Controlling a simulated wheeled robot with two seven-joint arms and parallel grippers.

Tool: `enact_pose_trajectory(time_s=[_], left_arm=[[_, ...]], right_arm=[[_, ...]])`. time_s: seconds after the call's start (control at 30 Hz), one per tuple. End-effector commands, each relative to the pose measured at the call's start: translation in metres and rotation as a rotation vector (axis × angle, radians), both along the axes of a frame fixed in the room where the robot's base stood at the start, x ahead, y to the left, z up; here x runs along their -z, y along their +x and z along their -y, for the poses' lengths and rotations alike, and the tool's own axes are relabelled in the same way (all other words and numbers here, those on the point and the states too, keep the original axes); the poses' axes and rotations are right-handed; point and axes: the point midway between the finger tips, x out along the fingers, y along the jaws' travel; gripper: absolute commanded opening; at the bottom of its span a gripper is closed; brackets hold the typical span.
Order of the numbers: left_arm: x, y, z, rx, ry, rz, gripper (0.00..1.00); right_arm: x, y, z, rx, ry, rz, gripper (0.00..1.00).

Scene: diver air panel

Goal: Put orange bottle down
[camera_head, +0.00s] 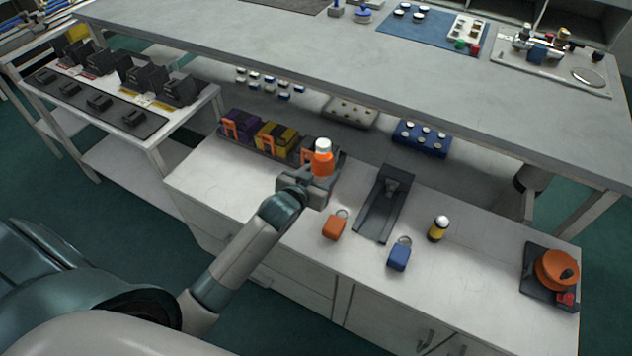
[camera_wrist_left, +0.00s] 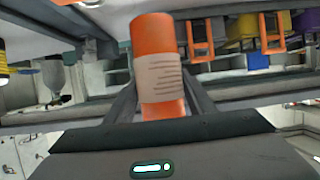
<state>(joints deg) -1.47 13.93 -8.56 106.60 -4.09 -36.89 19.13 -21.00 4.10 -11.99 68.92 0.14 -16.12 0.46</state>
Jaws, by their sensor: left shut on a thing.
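The orange bottle (camera_head: 322,160) has a white cap and is upright in the head view. My left gripper (camera_head: 320,178) is shut on it, above the low white cabinet top (camera_head: 283,208). In the left wrist view the bottle (camera_wrist_left: 153,45) stands between the fingers of the left gripper (camera_wrist_left: 160,98), with a pale printed label facing the camera. The gripper hides the bottle's lower part in the head view, so I cannot tell its gap to the surface. My right gripper is not in view.
A dark grey stand (camera_head: 378,212), an orange padlock (camera_head: 334,226), a blue padlock (camera_head: 399,256) and a yellow bottle (camera_head: 437,230) are to the right. Purple (camera_head: 240,124) and yellow (camera_head: 275,137) boxes stand behind. The grey shelf (camera_head: 330,60) overhangs the back.

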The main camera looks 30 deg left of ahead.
Motion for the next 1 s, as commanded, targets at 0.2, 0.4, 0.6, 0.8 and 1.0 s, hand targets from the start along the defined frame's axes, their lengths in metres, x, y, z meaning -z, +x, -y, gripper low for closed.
enact_pose_trajectory(time_s=[0.2,0.4,0.6,0.8,1.0], left_arm=[[0.010,-0.004,-0.018,0.000,0.000,0.003,0.10],[0.010,-0.004,-0.019,0.001,-0.001,0.004,0.10],[0.012,-0.004,-0.019,0.001,0.000,0.004,0.10],[0.033,-0.004,-0.019,0.001,-0.001,0.001,0.10],[0.049,-0.004,-0.019,0.001,0.000,0.004,0.10]], right_arm=[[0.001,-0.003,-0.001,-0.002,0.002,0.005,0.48],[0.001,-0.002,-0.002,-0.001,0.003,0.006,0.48],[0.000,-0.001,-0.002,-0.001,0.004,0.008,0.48],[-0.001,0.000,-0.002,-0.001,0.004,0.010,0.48],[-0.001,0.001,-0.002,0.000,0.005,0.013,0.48]])
